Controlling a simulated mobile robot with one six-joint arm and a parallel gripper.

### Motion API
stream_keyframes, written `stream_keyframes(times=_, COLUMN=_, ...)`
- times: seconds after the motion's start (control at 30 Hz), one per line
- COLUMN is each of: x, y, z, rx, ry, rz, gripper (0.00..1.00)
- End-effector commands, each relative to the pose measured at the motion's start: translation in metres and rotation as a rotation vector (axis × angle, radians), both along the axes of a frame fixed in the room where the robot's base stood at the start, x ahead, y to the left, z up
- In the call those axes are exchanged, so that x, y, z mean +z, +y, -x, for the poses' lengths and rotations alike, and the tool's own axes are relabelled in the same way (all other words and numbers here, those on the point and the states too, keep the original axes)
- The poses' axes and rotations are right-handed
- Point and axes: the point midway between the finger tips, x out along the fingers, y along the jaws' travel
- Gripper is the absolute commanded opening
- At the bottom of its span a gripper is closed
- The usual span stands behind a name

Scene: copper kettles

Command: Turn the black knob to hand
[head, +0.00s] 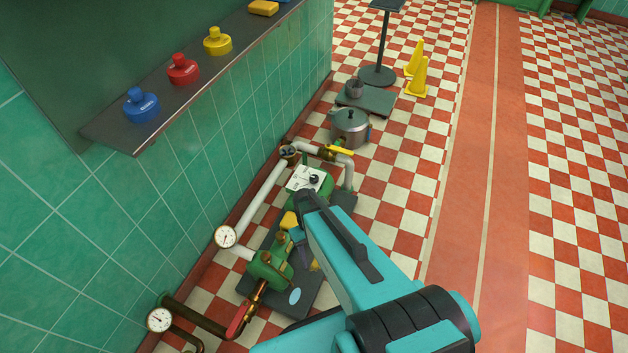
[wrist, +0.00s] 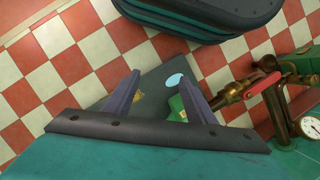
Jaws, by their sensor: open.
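The black knob (head: 315,181) sits on a white plate (head: 304,178) with markings on a green housing, low by the tiled wall in the head view. The markings are too small to read. The knob does not show in the wrist view. My gripper (wrist: 160,76) is open and empty, its two fingers apart over a dark base plate (wrist: 157,88). In the head view my arm hides most of the gripper, which is lower in the picture than the knob and apart from it.
A green pump (head: 270,270), white pipes (head: 265,200) and gauges (head: 225,236) crowd the wall. A red lever (head: 240,318) and a yellow valve handle (head: 341,151) stick out. A kettle (head: 350,127) stands beyond. A shelf (head: 185,90) overhangs at left.

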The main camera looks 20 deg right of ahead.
Motion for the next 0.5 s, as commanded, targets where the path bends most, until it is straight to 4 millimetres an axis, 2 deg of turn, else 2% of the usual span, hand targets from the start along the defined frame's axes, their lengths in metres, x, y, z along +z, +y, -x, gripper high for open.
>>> stream_keyframes(times=0.03, x=-0.010, y=-0.005, z=-0.024, rx=0.012, ry=-0.019, rz=-0.006, gripper=0.50)
stream_keyframes(times=0.13, x=-0.011, y=-0.013, z=-0.058, rx=0.041, ry=-0.050, rz=-0.019, gripper=0.50)
stream_keyframes(times=0.5, x=0.006, y=-0.050, z=-0.181, rx=0.156, ry=-0.161, rz=-0.051, gripper=0.50)
